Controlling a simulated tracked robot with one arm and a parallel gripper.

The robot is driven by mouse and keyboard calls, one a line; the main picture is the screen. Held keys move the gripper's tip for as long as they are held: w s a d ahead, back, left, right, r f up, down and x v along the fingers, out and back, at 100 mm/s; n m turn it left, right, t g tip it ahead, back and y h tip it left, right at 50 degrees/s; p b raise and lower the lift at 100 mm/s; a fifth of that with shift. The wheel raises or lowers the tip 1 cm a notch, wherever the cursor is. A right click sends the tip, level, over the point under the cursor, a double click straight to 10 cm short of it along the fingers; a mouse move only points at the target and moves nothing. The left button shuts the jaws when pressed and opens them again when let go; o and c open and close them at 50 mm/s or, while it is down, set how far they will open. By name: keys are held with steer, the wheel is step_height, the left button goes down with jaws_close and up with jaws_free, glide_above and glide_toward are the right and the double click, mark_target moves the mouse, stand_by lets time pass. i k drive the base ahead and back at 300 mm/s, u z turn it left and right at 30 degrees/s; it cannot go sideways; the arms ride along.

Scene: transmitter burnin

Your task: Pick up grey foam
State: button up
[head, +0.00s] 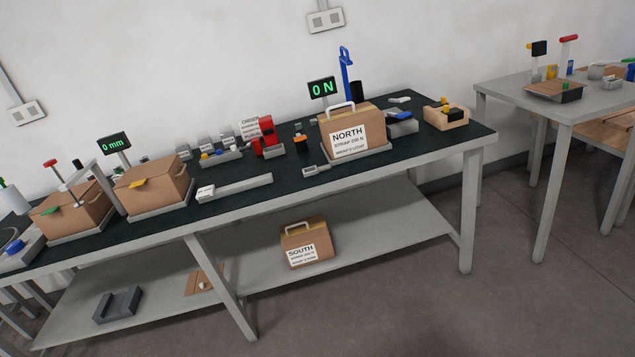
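A dark grey, U-shaped block (118,316) lies near the left end of the lower shelf, under the bench. It looks like the grey foam, though its material cannot be told from here. Its channel faces up and nothing is seen in it. My gripper does not show in the head view, so its state and its place relative to the block are hidden.
The bench (236,203) carries brown boxes (155,187), a NORTH carton (350,130) and small tools. A SOUTH carton (306,245) and a brown flat piece (205,281) are on the shelf (385,234). A bench leg (222,288) stands right of the block. Floor in front is clear.

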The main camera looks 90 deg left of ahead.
mark_target(111, 308)
steer(key=u, duration=1)
steer(key=i, duration=0.15)
steer(key=u, duration=2.9)
steer(key=k, duration=0.8)
steer(key=u, duration=0.25)
steer(key=i, duration=0.8)
steer(key=z, duration=0.1)
